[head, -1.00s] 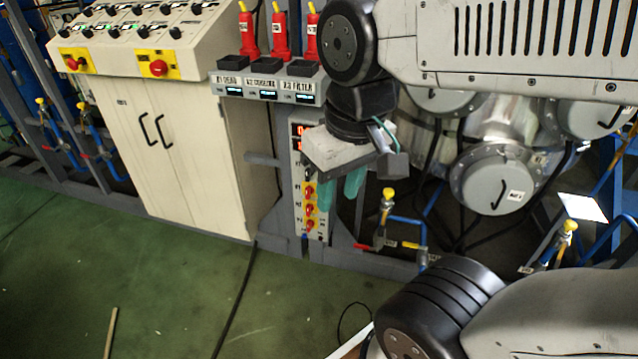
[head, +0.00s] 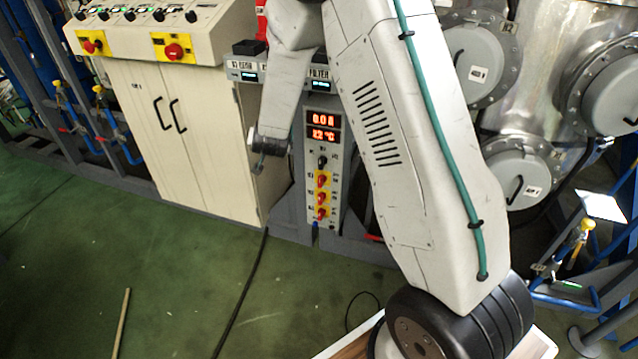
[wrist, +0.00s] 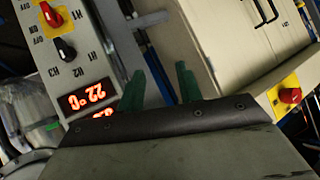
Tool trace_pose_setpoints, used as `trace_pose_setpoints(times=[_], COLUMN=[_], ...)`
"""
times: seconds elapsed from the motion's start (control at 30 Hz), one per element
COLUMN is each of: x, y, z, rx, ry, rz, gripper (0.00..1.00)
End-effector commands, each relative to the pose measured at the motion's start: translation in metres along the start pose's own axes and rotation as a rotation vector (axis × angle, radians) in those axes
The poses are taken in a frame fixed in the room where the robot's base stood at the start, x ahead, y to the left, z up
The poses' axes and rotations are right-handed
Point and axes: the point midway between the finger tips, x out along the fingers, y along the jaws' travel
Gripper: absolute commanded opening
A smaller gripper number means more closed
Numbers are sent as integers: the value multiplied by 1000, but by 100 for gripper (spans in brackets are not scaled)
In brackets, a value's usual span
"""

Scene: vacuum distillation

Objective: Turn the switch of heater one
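The narrow grey heater panel (head: 322,228) stands right of the cream cabinet in the head view. Two red displays sit above one black knob (head: 322,161) and several red knobs (head: 321,181) on yellow plates. In the wrist view the panel is rotated; the black knob (wrist: 65,48) and a red knob (wrist: 50,14) show at upper left. Small labels near the black knob seem to include H1, but are hard to read. My gripper (wrist: 160,85) has its green fingers apart with nothing between them, to the right of the panel's displays. The head view does not clearly show the fingers.
The cream cabinet (head: 150,90) has black handles and a red emergency button (head: 173,51) above. The filter control box (head: 318,84) is just above the panel, partly behind my arm. Steel vessels (head: 520,170) stand at right.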

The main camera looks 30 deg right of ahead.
Motion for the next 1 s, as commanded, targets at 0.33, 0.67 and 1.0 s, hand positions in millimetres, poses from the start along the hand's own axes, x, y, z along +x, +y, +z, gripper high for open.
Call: trace_pose_setpoints(times=[0.33,0.67,1.0], x=[98,102,123], y=[105,171,190], z=[90,152,136], rx=[-18,-123,-134], ry=[378,619,648], rz=[280,436,453], gripper=[35,35,35])
